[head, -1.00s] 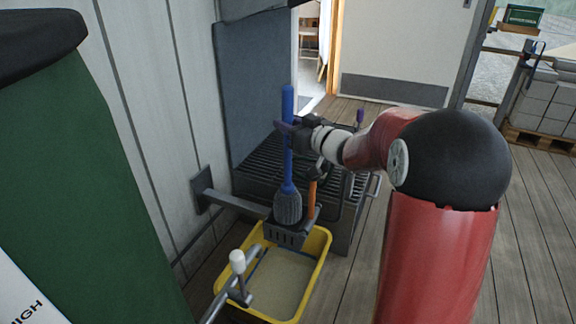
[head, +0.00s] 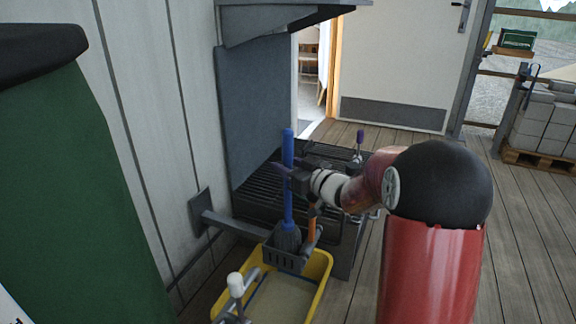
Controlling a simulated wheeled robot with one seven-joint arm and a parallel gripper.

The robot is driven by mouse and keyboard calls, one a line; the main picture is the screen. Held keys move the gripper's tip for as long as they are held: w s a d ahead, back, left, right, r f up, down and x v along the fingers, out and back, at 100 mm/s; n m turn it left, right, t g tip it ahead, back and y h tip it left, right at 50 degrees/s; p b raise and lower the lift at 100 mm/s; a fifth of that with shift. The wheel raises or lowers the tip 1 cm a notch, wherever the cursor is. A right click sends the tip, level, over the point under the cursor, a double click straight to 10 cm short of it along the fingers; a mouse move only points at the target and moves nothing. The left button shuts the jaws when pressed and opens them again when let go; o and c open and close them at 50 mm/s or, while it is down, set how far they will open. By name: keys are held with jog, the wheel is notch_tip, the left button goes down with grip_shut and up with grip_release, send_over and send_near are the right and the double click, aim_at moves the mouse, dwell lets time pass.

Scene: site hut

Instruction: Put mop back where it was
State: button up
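The mop has a blue handle (head: 287,170) and a grey head (head: 287,238), and it stands upright in the head view. Its head is at the dark slotted holder (head: 285,260) above the yellow bucket, and its lower end is hidden by the holder's front. My gripper (head: 290,172) is at the mop's handle, with its fingers around the blue shaft. The fingers are small and partly hidden, so I cannot tell whether they are closed tight.
The yellow bucket (head: 322,268) stands below the holder, with a white-knobbed lever (head: 236,284) in front. An orange handle (head: 311,228) is right beside the mop. A wall bracket (head: 235,222) reaches the holder. Free wooden floor (head: 530,250) lies at right.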

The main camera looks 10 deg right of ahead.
jog(key=shift+o, duration=0.2)
jog(key=shift+r, duration=0.15)
jog(key=shift+s+d, duration=0.15)
jog(key=shift+s, duration=0.05)
jog(key=s+d+r+m+g+h, duration=0.1)
jog(key=s+d+m+h, duration=0.1)
jog(key=s+d+h, duration=0.3)
jog(key=s+r+m+g+h+p, duration=0.1)
jog(key=s+r+m+h, duration=0.15)
jog(key=s, duration=0.45)
jog(key=s+d+r+m+h, duration=0.1)
jog(key=s+d+h, duration=0.25)
jog(key=s, duration=0.25)
jog(key=s+a+f+g+y, duration=0.1)
jog(key=s+a+f+g, duration=0.2)
jog(key=s, duration=0.6)
jog(key=s+a+f+g, duration=0.3)
jog(key=s+a+g, duration=0.1)
jog(key=s, duration=0.6)
jog(key=shift+s+a+g+y, duration=0.2)
jog(key=shift+a+g+y, duration=0.15)
jog(key=shift+a, duration=0.55)
jog(key=shift+m, duration=0.25)
